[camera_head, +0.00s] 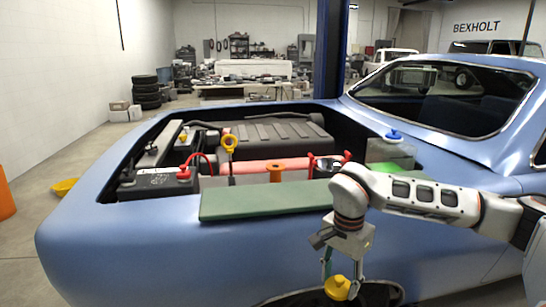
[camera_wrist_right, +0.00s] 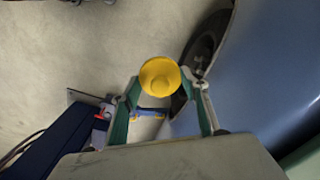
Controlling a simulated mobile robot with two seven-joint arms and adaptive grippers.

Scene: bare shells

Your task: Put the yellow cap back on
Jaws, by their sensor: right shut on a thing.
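The yellow cap (camera_head: 338,288) is held between the fingertips of my right gripper (camera_head: 340,274), low beside the blue car's fender and above the front wheel. In the right wrist view the yellow cap (camera_wrist_right: 159,76) sits between the teal fingers of the right gripper (camera_wrist_right: 161,90), its round face showing. Which opening belongs to the cap, I cannot tell. My left gripper is not in view.
A green fender mat (camera_head: 270,200) lies along the bay's near edge. Behind it are a battery (camera_head: 155,183), a yellow ring-handled dipstick (camera_head: 230,145) and a blue-capped reservoir (camera_head: 390,152). The blue fender (camera_head: 150,250) stands beside my gripper.

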